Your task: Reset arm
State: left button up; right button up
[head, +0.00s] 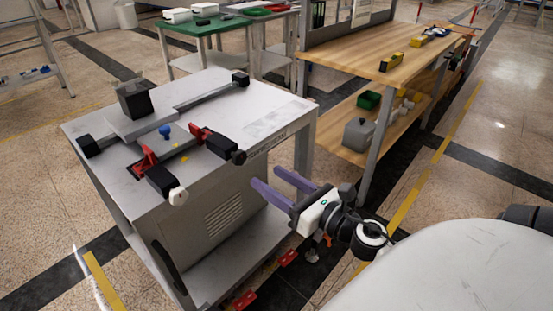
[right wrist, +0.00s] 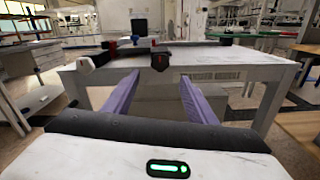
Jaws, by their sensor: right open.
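My right gripper (head: 281,187) has two purple fingers. It is open and empty, in front of the right side of the grey metal cart (head: 90,131) in the head view. The fingers point toward the cart and sit below its top. In the right wrist view, the gripper (right wrist: 155,85) shows its two fingers spread apart with nothing between them, and the cart top (right wrist: 225,58) lies ahead. My left gripper does not show in either view.
The cart top holds a gantry fixture (head: 180,105) with black blocks, red clamps (head: 146,160) and a blue knob (head: 165,130). A wooden workbench (head: 400,62) with a lower shelf stands behind on the right. A green-topped table (head: 205,27) is at the back. Open floor lies right.

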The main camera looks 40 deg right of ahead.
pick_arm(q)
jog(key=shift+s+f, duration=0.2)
pick_arm(e)
jog(key=shift+s, duration=0.45)
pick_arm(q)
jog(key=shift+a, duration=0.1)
pick_arm(e)
jog(key=s+a+f+m+g+p, duration=0.1)
jog(key=s+a+f+m+g, duration=0.2)
jog(key=a+f+m, duration=0.3)
jog(key=s+a+f+m+g+y+p, duration=0.1)
jog(key=s+a+f+m, duration=0.5)
jog(key=m, duration=0.9)
jog(key=s+a+f+m+g+p, duration=0.2)
jog(key=s+a+f+m+g, duration=0.3)
jog(key=a+f+m, duration=0.3)
jog(key=m, duration=0.3)
jog(key=shift+s+f, duration=0.2)
jog(key=shift+f, duration=0.05)
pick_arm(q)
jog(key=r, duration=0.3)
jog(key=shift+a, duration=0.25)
pick_arm(e)
jog(key=shift+s+a+f+m, duration=0.1)
jog(key=shift+s+a+m, duration=0.1)
jog(key=shift+a+m, duration=0.1)
jog(key=shift+c, duration=0.3)
